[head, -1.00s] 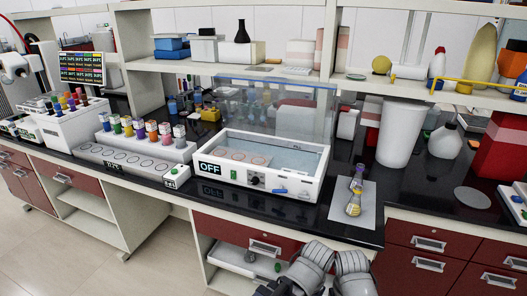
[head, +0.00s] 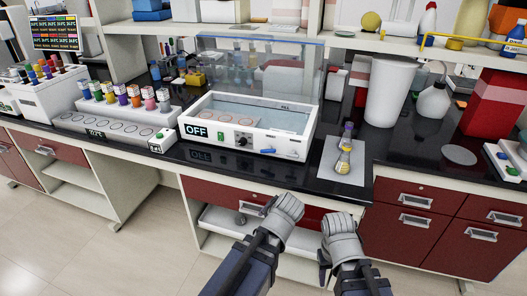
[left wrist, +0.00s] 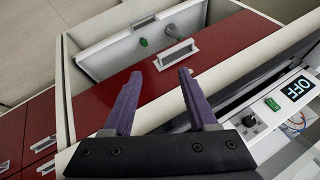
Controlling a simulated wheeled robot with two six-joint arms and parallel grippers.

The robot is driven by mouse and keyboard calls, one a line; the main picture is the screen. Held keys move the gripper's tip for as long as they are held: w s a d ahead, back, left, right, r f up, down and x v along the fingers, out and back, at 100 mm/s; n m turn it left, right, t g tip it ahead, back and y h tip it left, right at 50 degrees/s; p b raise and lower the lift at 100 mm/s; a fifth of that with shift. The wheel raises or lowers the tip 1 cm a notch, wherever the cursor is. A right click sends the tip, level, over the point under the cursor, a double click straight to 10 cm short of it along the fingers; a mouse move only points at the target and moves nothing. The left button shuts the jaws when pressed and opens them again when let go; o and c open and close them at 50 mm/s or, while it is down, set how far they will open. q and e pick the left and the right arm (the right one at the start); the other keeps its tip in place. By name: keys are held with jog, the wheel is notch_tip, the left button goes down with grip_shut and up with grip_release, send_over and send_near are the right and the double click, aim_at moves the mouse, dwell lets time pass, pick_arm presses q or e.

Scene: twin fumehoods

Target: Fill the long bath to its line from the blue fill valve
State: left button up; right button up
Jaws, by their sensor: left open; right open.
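The long bath (head: 217,135) is a white open-topped trough with a clear raised lid, on the black bench. Its front carries an OFF display (head: 196,131), a black knob (head: 242,140) and a blue lever, the fill valve (head: 267,151). A mark labelled FILL (head: 285,107) shows inside; I cannot tell the water level. My left gripper (head: 288,206) is in front of the bench, below the bath; its fingers are open and empty in the left wrist view (left wrist: 155,98). My right gripper (head: 338,222) is open, right of the left one, with its fingertips poorly seen.
A grey mat (head: 335,166) holding a small yellow-and-purple flask (head: 344,152) lies right of the bath. A white beaker (head: 389,95) stands behind it. A rack of coloured-cap bottles (head: 118,109) stands to the left. A red drawer front (left wrist: 135,95) lies beyond my left fingers.

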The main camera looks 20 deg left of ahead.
pick_arm(q)
jog(key=w+a+r+t+b, duration=0.1)
jog(key=w+a+t, duration=0.1)
jog(key=w, duration=0.1)
jog(key=w+a+r+m+t+y+b, duration=0.1)
jog(key=w+a+r+t, duration=0.1)
jog(key=w+a, duration=0.1)
jog(key=w+a+r+m+t+y+b, duration=0.1)
jog(key=w+a+r+t+b, duration=0.1)
jog(key=w+a+t, duration=0.1)
jog(key=shift+w+a, duration=0.2)
jog(key=shift+w, duration=0.65)
jog(key=shift+c, duration=0.8)
jog(key=m+t+h+b, duration=0.4)
jog(key=m+t, duration=0.1)
jog(key=m, duration=0.2)
send_near(267, 152)
jog(key=a, duration=0.1)
jog(key=w+a, duration=0.1)
jog(key=shift+a+r, duration=0.2)
jog(key=shift+a, duration=0.05)
jog(key=shift+w+d+f+m+h+b, duration=0.2)
jog(key=shift+m+h+b, duration=0.25)
jog(key=shift+m, duration=0.35)
jog(key=shift+d+f+m+h, duration=0.25)
jog(key=shift+d+m+h, duration=0.2)
jog(key=shift+m+h, duration=0.5)
jog(key=w, duration=0.7)
jog(key=shift+w+d, duration=0.1)
jog(key=shift+w, duration=0.3)
